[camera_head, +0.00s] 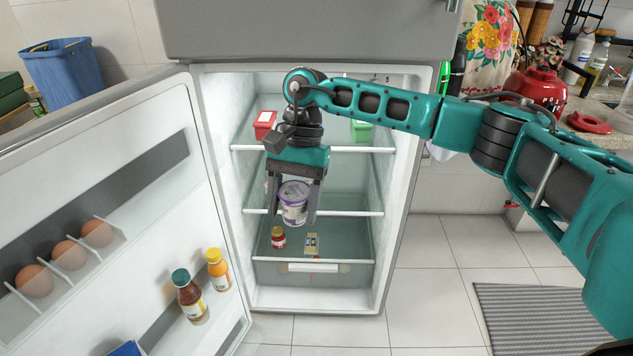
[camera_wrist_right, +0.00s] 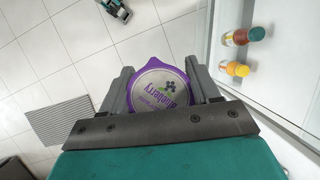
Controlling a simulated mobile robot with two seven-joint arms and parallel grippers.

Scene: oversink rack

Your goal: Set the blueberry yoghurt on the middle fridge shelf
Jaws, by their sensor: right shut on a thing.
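The blueberry yoghurt (camera_head: 293,203) is a white tub with purple print, held upright between the fingers of my right gripper (camera_head: 296,200). In the right wrist view its purple-rimmed lid (camera_wrist_right: 160,88) sits between both fingers of the gripper (camera_wrist_right: 168,92). The gripper is shut on the tub in front of the open fridge. The tub overlaps the front edge of the middle fridge shelf (camera_head: 352,213) in the head view; I cannot tell whether it touches the shelf. Part of that shelf is hidden behind the gripper. My left gripper is not in view.
A red tub (camera_head: 265,122) and a green tub (camera_head: 361,131) stand on the upper shelf. The open door (camera_head: 95,190) at left holds eggs and bottles. The middle shelf's right side looks clear.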

